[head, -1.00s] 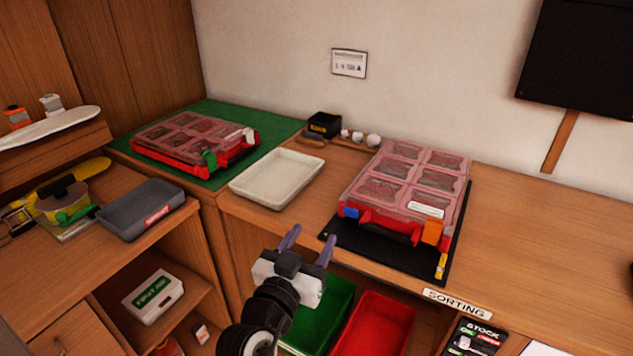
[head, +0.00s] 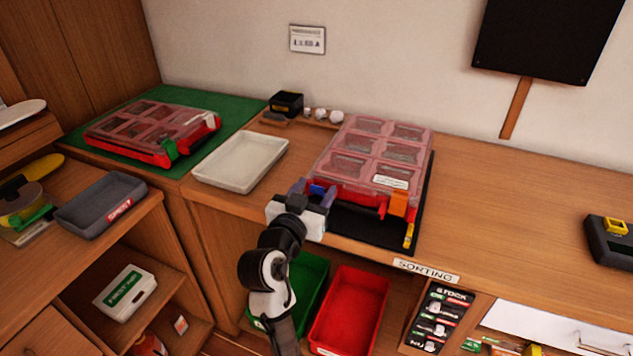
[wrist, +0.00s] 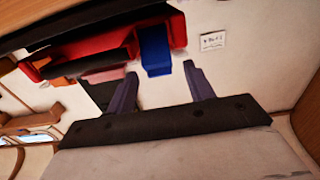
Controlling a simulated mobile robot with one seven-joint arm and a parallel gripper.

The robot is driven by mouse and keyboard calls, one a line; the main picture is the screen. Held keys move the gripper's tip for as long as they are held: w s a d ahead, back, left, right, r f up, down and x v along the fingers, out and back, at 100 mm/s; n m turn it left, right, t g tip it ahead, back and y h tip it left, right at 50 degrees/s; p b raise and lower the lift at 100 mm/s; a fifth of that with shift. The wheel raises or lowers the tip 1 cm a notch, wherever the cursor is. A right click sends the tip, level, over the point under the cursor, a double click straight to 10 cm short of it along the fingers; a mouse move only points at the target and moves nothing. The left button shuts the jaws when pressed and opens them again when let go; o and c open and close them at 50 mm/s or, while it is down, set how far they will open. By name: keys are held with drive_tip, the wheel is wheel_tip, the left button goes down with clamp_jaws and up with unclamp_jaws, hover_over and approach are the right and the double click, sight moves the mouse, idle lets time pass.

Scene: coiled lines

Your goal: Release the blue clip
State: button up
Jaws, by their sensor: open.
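The blue clip (head: 318,189) sits at the front left of the red organiser case with the clear pinkish lid (head: 347,165), on the bench. In the wrist view the blue clip (wrist: 155,48) hangs from the red case edge, its end between the picture positions of my two fingertips. My gripper (head: 314,191) is open at the case's front left corner, one finger on each side of the clip. It also shows in the wrist view (wrist: 160,70), with gaps between the fingers and the clip. I cannot tell whether the fingertips reach past the clip's end. An orange clip (head: 398,203) is at the front right.
The case lies on a black mat (head: 375,229). A white tray (head: 240,163) is to its left, and a similar case (head: 150,135) lies on a green mat further left. Green and red bins (head: 350,310) stand below the bench edge. The bench to the right is mostly clear.

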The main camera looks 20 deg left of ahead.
drive_tip(key=shift+w, duration=0.9)
drive_tip(key=shift+c, duration=0.3)
drive_tip(key=c, duration=0.9)
drive_tip(key=shift+f, duration=0.1)
